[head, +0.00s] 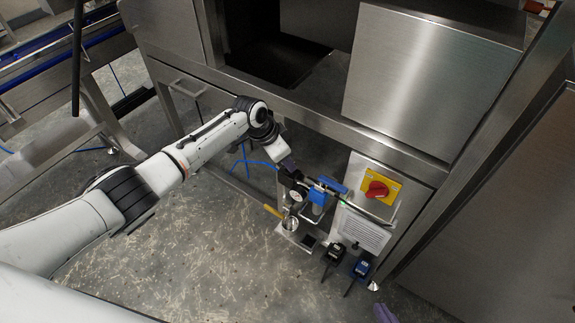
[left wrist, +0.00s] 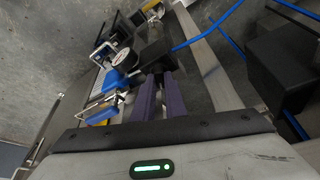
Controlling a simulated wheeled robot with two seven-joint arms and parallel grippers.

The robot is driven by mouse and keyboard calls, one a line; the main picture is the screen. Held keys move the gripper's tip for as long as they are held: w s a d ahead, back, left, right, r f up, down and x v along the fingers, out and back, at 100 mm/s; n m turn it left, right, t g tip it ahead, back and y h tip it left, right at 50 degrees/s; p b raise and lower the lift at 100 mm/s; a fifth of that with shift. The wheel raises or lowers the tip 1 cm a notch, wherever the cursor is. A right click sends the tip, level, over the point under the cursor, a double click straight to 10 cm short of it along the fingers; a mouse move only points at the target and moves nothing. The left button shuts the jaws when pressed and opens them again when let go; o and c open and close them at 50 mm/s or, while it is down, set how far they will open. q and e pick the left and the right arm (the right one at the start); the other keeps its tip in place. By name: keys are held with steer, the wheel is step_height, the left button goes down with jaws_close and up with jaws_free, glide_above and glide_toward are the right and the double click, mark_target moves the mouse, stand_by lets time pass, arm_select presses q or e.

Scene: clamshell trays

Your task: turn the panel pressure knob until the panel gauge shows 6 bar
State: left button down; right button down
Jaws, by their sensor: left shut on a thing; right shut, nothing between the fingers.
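My left gripper (left wrist: 158,80) has its purple fingers closed on a black knob (left wrist: 153,52) on the panel's fittings. In the head view my left gripper (head: 289,166) reaches down to the same spot, and its wrist and fingers partly cover the knob. A round gauge (left wrist: 122,58) with a white face sits just left of the knob in the left wrist view. Its needle and numbers are too small to read. Only the purple-grey fingertips of my right gripper (head: 385,313) show at the bottom edge of the head view; they are shut and empty, away from the panel.
Beside the gauge are blue fittings (left wrist: 118,80). To the right, a red rotary switch on a yellow plate (head: 378,189) sits above a printed label (head: 362,232). Black and blue padlock-like parts (head: 334,252) hang below. Blue hose (head: 247,160) runs nearby.

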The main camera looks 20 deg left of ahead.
arm_select(q)
steer(key=shift+m+b, duration=0.3)
steer(key=shift+m, duration=0.2)
arm_select(e)
steer(key=shift+w+f, duration=0.1)
steer(key=shift+f, duration=0.15)
arm_select(q)
steer(key=c, duration=1.8)
jaws_free()
steer(key=shift+r, duration=0.1)
steer(key=shift+a+r, duration=0.15)
steer(key=shift+r, duration=0.2)
steer(key=p+v, duration=0.2)
steer(key=v, duration=0.7)
steer(key=shift+a+p, duration=0.2)
steer(key=shift+p, duration=0.1)
arm_select(e)
steer(key=shift+d+r, duration=0.2)
steer(key=shift+r, duration=0.55)
